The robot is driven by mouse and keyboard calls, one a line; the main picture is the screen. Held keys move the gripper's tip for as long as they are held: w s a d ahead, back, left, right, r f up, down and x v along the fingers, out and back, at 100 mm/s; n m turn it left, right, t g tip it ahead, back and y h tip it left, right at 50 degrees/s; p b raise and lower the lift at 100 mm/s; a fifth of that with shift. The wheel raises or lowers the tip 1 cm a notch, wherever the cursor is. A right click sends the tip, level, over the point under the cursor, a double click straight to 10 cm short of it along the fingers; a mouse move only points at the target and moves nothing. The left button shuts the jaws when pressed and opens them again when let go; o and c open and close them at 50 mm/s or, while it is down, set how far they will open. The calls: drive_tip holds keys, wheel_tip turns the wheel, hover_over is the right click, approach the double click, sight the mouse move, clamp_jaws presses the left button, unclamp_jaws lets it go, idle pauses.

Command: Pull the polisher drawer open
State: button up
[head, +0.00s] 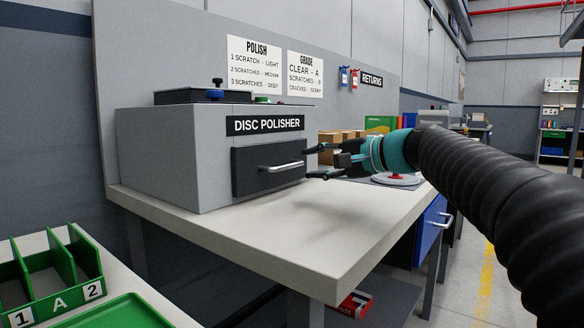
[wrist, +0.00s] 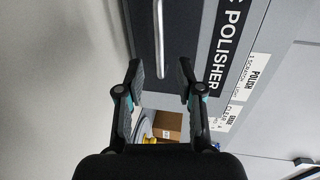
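The disc polisher (head: 165,150) is a grey box on a pale bench, labelled DISC POLISHER. Its dark drawer (head: 245,182) is on the front and looks shut, with a silver bar handle (head: 280,167). My gripper (head: 314,163) is open and empty, just right of the drawer front in the head view. In the wrist view my gripper (wrist: 160,75) has its fingers apart, with the end of the handle (wrist: 159,40) showing between them. I cannot tell whether any finger touches the handle; a gap shows on both sides.
The bench top (head: 290,225) in front of the polisher is clear. A white disc with a red part (head: 397,179) and cardboard boxes (head: 338,137) lie behind my gripper. A green divided tray (head: 50,270) is at the lower left.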

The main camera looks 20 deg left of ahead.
sight(293, 166)
drive_tip(key=x, duration=0.7)
clamp_jaws()
